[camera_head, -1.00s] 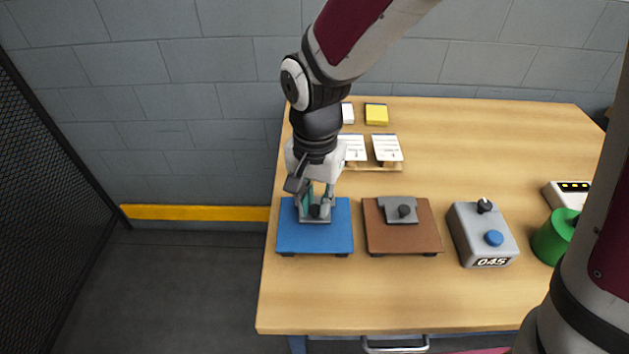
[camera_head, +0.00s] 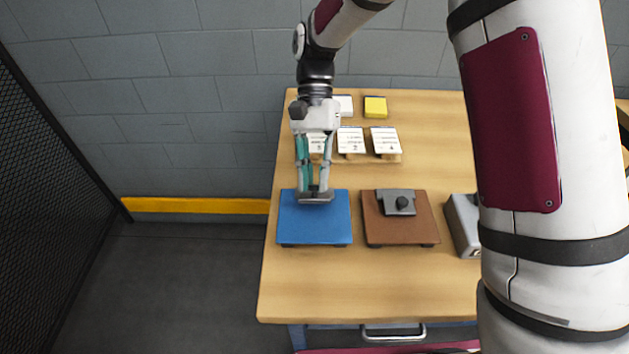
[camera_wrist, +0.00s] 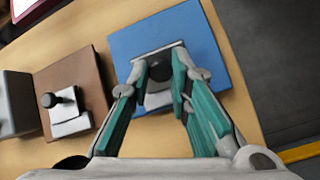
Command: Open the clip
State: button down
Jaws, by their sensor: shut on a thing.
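The blue board (camera_head: 316,225) lies near the table's front left, and it also shows in the wrist view (camera_wrist: 205,45). Its grey clip (camera_wrist: 158,98) sits at the board's back part, with a round black knob (camera_wrist: 160,72) on it. My gripper (camera_head: 315,192) points down over the clip. Its fingers (camera_wrist: 163,80) are on both sides of the knob and shut on it. In the head view my fingers hide most of this clip; a grey edge shows below the fingertips. I cannot tell exactly how far the clip is tilted.
A brown board (camera_head: 400,228) with a grey clip and black knob (camera_head: 402,202) lies to the right. A grey box (camera_head: 463,225) beyond it is partly hidden by my arm. Number cards (camera_head: 385,140), a white pad (camera_head: 343,105) and a yellow pad (camera_head: 375,106) are behind.

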jog(key=w+g+b, duration=0.2)
jog(key=g, duration=0.1)
jog(key=shift+f+g+b, duration=0.3)
jog(key=shift+f, duration=0.1)
jog(key=shift+w+d+f+g+b, duration=0.1)
jog(key=shift+w+g+b, duration=0.15)
jog(key=shift+g, duration=0.4)
jog(key=shift+w+g+b, duration=0.15)
jog(key=shift+g+b, duration=0.05)
jog(key=shift+g, duration=0.45)
jog(key=c, duration=1.5)
grip_release()
jog(key=shift+o, duration=0.2)
